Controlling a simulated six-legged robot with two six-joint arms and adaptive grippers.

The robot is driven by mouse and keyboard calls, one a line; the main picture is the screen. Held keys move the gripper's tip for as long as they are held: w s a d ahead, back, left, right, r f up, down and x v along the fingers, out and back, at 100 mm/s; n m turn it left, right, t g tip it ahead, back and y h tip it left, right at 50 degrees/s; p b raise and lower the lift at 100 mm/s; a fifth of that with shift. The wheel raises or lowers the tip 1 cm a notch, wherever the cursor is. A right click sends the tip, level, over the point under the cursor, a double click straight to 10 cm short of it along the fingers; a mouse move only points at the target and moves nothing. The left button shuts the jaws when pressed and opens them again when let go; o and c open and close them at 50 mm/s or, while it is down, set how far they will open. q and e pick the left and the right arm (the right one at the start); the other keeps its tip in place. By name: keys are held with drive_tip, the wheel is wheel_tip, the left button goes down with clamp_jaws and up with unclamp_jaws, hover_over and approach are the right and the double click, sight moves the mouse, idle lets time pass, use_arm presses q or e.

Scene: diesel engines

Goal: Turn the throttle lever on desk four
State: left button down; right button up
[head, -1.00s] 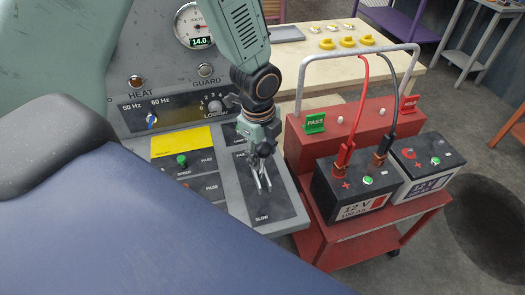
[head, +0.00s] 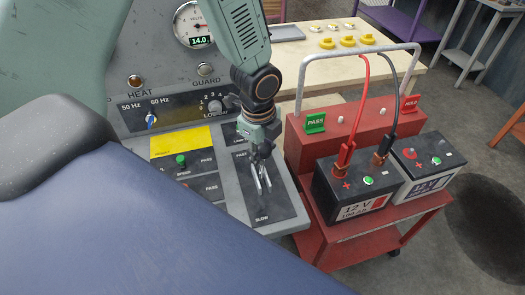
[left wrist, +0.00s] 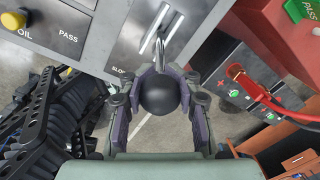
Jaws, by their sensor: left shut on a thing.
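The throttle lever has a round black knob (left wrist: 160,94) in the left wrist view. A thin metal stem rises behind the knob toward a dark slotted plate. My left gripper (left wrist: 160,104) is shut around the knob, with a finger on each side. In the head view, my left gripper (head: 262,150) is over the dark plate (head: 278,207) on the right of the grey desk, and hides the knob. The plate has two light slot edges and the word SLOW at its near end. My right gripper is in neither view.
A red cart (head: 345,238) with two batteries stands close to the right of the desk. The desk carries a green button (head: 181,160), a yellow label (head: 180,141) and a blue-marked selector knob (head: 152,120). A large blue surface fills the lower left.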

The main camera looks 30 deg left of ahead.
use_arm(q)
drive_tip(key=shift+d+b, duration=0.15)
drive_tip(key=shift+b, duration=0.35)
drive_tip(key=shift+s+d+t, duration=0.1)
drive_tip(key=shift+t, duration=0.2)
drive_tip(key=c, duration=1.4)
unclamp_jaws()
drive_tip(key=o, duration=0.5)
drive_tip(key=shift+c, duration=0.2)
